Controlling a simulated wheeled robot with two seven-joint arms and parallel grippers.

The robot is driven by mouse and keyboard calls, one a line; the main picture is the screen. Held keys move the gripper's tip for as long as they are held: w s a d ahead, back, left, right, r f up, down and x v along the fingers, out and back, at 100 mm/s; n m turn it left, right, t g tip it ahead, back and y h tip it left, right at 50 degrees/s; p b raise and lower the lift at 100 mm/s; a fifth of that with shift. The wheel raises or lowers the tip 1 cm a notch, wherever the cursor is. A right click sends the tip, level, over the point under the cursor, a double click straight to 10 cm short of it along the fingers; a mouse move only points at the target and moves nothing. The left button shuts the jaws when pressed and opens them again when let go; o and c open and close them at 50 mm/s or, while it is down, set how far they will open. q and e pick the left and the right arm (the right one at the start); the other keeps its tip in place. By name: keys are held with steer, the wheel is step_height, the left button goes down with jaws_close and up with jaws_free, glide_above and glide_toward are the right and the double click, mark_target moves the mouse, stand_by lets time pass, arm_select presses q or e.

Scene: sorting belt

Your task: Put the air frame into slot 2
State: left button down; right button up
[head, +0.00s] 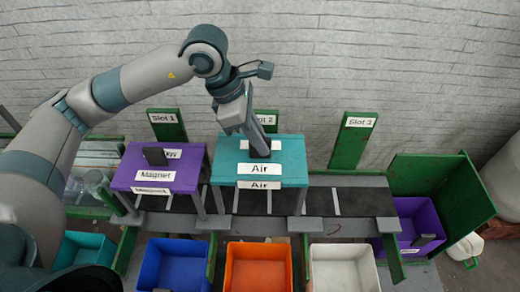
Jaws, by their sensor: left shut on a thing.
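The air frame (290,172) is a teal table-like frame with white "Air" labels and grey legs. It is in the middle of the head view, in front of the green Slot 2 sign (265,116), which it and my arm partly hide. My left gripper (260,150) comes down from above and is shut on the dark handle on the frame's top. The frame looks level; I cannot tell whether its legs touch the belt (345,202). My right gripper is not in view.
A purple Magnet frame (190,174) stands close on the left, before the Slot 1 sign (163,117). The Slot 3 sign (358,122) has free belt before it. Blue (150,262), orange (258,250) and white (342,250) bins line the front; a purple bin (425,212) is at right.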

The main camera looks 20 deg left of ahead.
mark_target(260, 169)
arm_select(q)
step_height(260, 169, down, 2)
steer(key=shift+f+p, duration=0.15)
steer(key=shift+p, duration=0.6)
steer(key=shift+f, duration=0.95)
steer(key=c, duration=1.8)
jaws_free()
steer(key=shift+r, duration=0.1)
